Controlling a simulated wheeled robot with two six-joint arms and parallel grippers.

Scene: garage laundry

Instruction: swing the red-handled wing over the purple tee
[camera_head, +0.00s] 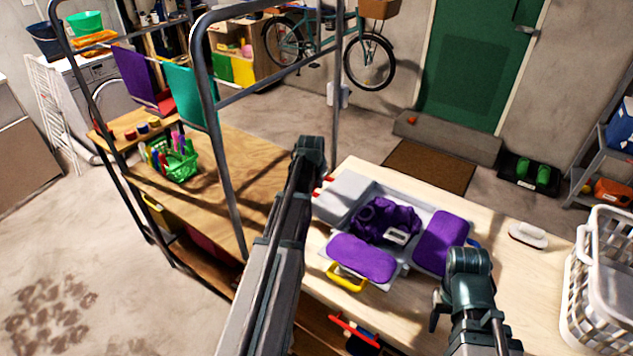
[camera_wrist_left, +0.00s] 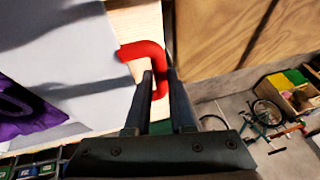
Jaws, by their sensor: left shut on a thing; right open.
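The folding board lies on the light table, with the purple tee (camera_head: 385,220) bunched on its grey middle. The red-handled wing (camera_head: 341,194) shows as a pale grey panel left of the tee; its red handle (camera_wrist_left: 145,52) sticks out at its outer edge. My left gripper (camera_wrist_left: 160,85) is shut on the red handle; in the head view the arm hides its fingertips. The board's front wing (camera_head: 362,258) is purple with a yellow handle, and the right wing (camera_head: 440,242) is purple with a blue handle. My right gripper (camera_head: 440,310) is open and empty near the table's front.
A white-handled brush (camera_head: 528,235) and a white laundry basket (camera_head: 602,280) are at the right. A wooden bench (camera_head: 215,190) with a green basket (camera_head: 172,158) and a metal frame stands left. Bare table lies between the board and the brush.

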